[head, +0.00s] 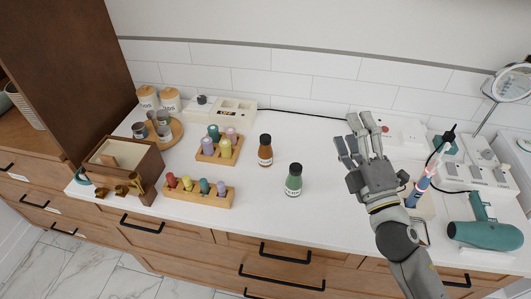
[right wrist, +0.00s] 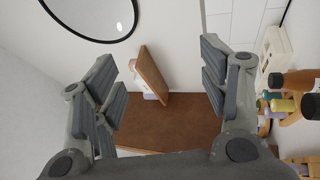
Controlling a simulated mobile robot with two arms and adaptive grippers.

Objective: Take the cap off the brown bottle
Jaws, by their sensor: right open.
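The brown bottle (head: 265,156) stands upright on the white counter, with its dark cap (head: 265,139) on top. A green bottle (head: 293,185) with a dark cap stands in front of it to the right. My right gripper (head: 362,136) is open and empty above the counter, to the right of both bottles and apart from them. In the right wrist view the open fingers (right wrist: 160,85) have nothing between them. There the brown bottle (right wrist: 297,79) shows at the right edge. My left gripper is not in view.
Two wooden racks (head: 203,199) with coloured pegs and a wooden box (head: 118,168) stand to the left. An electric toothbrush (head: 420,187) and a teal hair dryer (head: 485,234) are to the right. The counter in front of the bottles is clear.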

